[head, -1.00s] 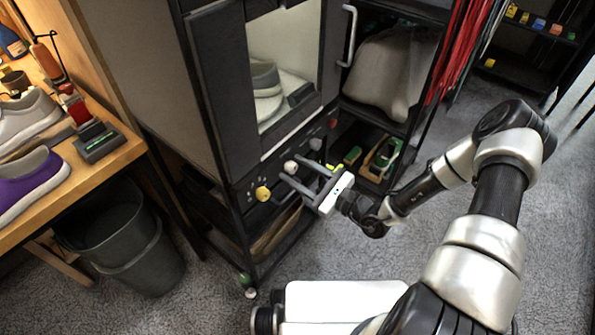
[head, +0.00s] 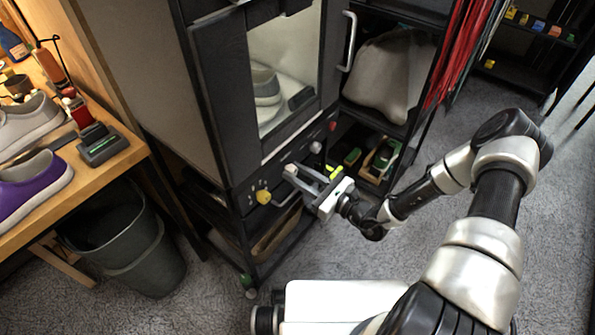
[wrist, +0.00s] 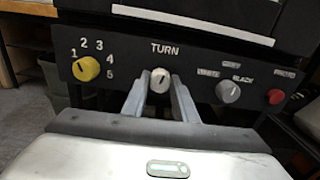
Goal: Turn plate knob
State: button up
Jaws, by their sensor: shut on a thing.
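The white knob (wrist: 160,76) sits under the word TURN on the black control panel (wrist: 120,72) of the cabinet. My gripper (wrist: 159,92) has one finger on each side of this knob and is shut on it. The knob's white pointer line looks close to upright. In the head view my gripper (head: 306,180) reaches the panel from the right, and its fingers largely hide the knob.
On the panel, a yellow numbered knob (wrist: 86,69) is to the left; a grey knob (wrist: 228,91) and red button (wrist: 275,97) are to the right. A sneaker (head: 265,86) stands behind the cabinet's window. A bin (head: 122,240) stands left on the carpet.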

jog(key=m+p, duration=0.2)
jog(key=m, duration=0.3)
jog(key=shift+m, duration=0.4)
dwell(0.3)
jog(key=o, duration=1)
jog(key=shift+o, duration=0.2)
jog(key=shift+d, duration=0.1)
jog(key=p+v, duration=0.1)
jog(key=v, duration=1.6)
jog(key=shift+s+p, duration=0.2)
jog(key=shift+p, duration=0.15)
jog(key=shift+d, duration=0.1)
